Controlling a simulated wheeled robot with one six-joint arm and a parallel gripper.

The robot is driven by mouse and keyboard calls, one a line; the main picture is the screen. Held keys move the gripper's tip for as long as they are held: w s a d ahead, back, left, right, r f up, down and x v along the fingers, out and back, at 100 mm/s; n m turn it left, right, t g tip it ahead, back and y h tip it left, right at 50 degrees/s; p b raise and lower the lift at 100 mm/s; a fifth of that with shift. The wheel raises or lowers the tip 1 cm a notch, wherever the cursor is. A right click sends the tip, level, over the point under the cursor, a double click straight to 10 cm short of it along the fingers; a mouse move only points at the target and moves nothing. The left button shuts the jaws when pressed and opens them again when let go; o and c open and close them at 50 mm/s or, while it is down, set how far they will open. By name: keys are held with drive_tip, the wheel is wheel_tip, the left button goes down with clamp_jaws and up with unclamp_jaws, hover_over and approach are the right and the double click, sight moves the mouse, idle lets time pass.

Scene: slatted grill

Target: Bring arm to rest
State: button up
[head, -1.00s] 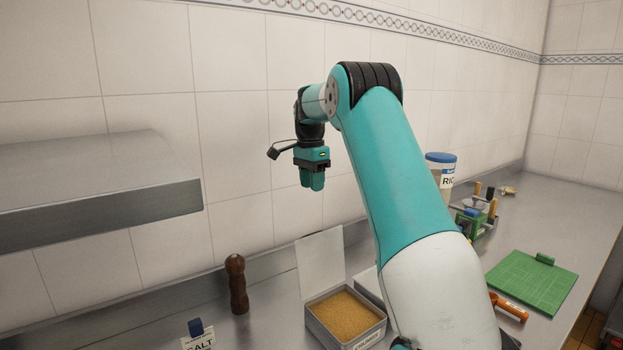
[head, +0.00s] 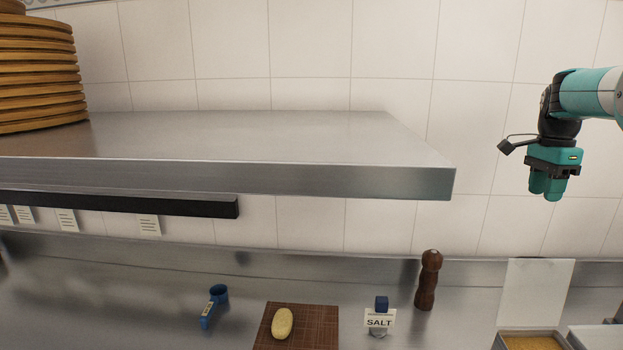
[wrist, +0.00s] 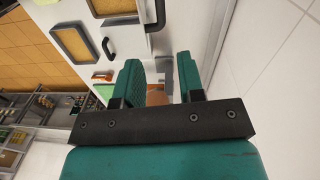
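My gripper (head: 551,190) hangs at the right of the head view, fingers pointing down, above the counter and in front of the tiled wall. In the wrist view my gripper (wrist: 159,68) has its two teal fingers apart, with a gap between them. Nothing is held in the gap. The upper part of my arm is cut off by the right edge of the head view.
A steel shelf (head: 270,140) juts out left of my gripper, with stacked wooden rounds (head: 35,75) on it. Below are a pepper mill (head: 428,280), a salt holder (head: 380,318), a cutting board (head: 315,328) with a potato-like item (head: 282,323), and a blue scoop (head: 215,303).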

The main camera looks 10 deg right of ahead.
drive_tip(key=s+a+f+n+t, duration=0.1)
drive_tip(key=s+a+f+n, duration=0.15)
drive_tip(key=a+n, duration=0.4)
drive_tip(key=s+a+f+n, duration=0.2)
drive_tip(key=a+f+n, duration=0.15)
drive_tip(key=a, duration=0.65)
drive_tip(key=s+a+f+n+t, duration=0.2)
drive_tip(key=s+a+f+n, duration=0.3)
drive_tip(key=s+a+n, duration=0.7)
drive_tip(key=s+a+r+n+g+y+b, duration=0.2)
drive_tip(key=s+a+r+n+y+b, duration=0.1)
drive_tip(key=s+a, duration=0.9)
drive_tip(key=a+n+y+b, duration=0.1)
drive_tip(key=a, duration=0.1)
drive_tip(key=shift+a+r+n, duration=0.2)
drive_tip(key=shift+a+n, duration=0.15)
drive_tip(key=shift+n, duration=0.05)
